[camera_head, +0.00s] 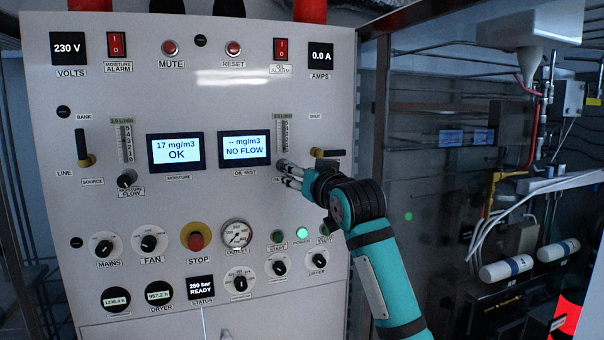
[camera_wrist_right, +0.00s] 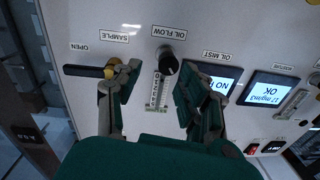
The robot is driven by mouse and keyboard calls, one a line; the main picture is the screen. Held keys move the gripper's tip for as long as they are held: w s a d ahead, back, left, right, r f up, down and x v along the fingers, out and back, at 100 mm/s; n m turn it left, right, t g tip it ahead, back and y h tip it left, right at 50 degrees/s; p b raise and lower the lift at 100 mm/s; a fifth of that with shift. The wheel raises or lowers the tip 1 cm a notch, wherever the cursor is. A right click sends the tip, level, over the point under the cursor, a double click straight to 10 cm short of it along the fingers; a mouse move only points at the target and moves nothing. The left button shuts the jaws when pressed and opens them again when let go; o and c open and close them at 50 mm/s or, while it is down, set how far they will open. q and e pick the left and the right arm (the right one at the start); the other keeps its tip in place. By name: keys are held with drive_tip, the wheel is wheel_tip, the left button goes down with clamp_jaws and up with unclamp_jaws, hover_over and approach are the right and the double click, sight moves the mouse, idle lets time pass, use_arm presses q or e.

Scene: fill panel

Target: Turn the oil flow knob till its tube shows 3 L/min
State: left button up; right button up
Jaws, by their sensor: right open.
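The oil flow knob (camera_wrist_right: 168,62) is a black round knob under its OIL FLOW label in the right wrist view. Its tube (camera_wrist_right: 156,92) shows beside it, and also in the head view (camera_head: 283,136); the float level is too small to read. The oil mist display (camera_head: 245,149) reads "-- mg/m3 NO FLOW". My right gripper (camera_head: 287,174) is open in front of the panel and covers the knob in the head view. In the right wrist view its fingers (camera_wrist_right: 158,80) stand on either side of the knob, apart from it. My left gripper is out of view.
A sample lever with a yellow hub (camera_wrist_right: 110,70) lies close beside one right finger; I cannot tell whether they touch. The moisture flow knob (camera_head: 127,179) and the red stop button (camera_head: 196,240) are elsewhere on the panel (camera_head: 75,205). Pipes and cylinders stand to the right.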

drive_tip(key=shift+a, duration=0.1)
clamp_jaws()
drive_tip(key=c, duration=0.7)
unclamp_jaws()
drive_tip(key=o, duration=1)
drive_tip(key=shift+c, duration=0.2)
drive_tip(key=d+v, duration=0.1)
drive_tip(key=v, duration=1.5)
drive_tip(key=shift+d, duration=0.3)
drive_tip(key=shift+r, duration=0.1)
